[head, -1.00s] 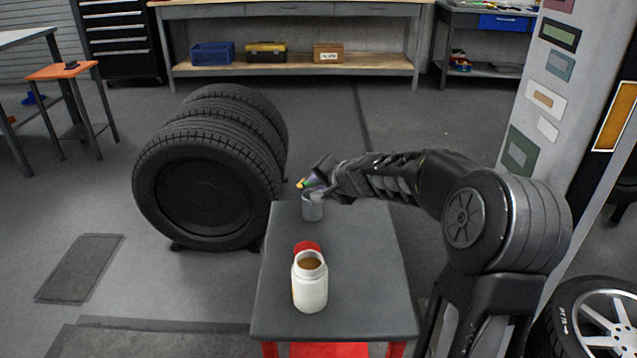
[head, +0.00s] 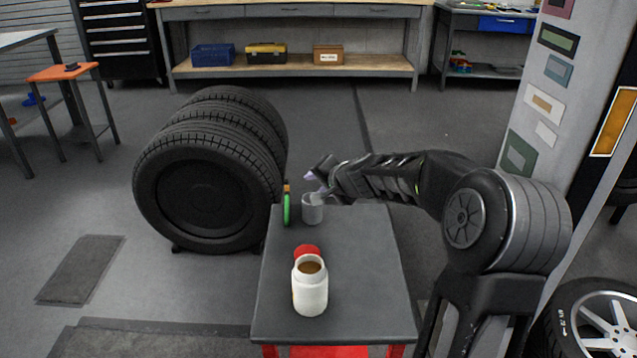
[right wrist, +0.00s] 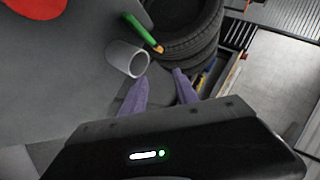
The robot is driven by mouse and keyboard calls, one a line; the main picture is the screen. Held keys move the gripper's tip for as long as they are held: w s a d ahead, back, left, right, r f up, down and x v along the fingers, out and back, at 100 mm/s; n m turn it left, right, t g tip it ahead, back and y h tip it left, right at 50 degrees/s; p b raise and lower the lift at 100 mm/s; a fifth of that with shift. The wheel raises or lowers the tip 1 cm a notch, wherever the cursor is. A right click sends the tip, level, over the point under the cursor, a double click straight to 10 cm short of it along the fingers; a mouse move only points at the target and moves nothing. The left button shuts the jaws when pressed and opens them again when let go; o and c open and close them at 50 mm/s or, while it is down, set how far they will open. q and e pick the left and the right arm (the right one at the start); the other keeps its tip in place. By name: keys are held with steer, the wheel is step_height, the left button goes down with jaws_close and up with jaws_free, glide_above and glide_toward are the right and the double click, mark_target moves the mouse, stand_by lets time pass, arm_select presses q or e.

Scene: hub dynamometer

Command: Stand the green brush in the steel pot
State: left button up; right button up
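The green brush (head: 287,208) is outside the steel pot (head: 312,211), just to its left near the table's far left edge. Its orange-brown end points away from me. I cannot tell whether it lies flat. The right wrist view shows the brush (right wrist: 141,32) apart from my fingers, beside the pot (right wrist: 116,57). The pot stands upright on the small grey table. My right gripper (head: 316,184) is just above and beyond the pot's rim. Its purple fingers (right wrist: 160,80) are apart with nothing between them. My left gripper is not in view.
A white open jar (head: 310,293) with brown contents stands near the front of the grey table (head: 365,270), a red lid (head: 306,250) behind it. Stacked tyres (head: 205,190) stand close to the table's left side. The table's right half is clear.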

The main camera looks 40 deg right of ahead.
steer(key=p+v, duration=0.3)
steer(key=v, duration=0.9)
stand_by(0.4)
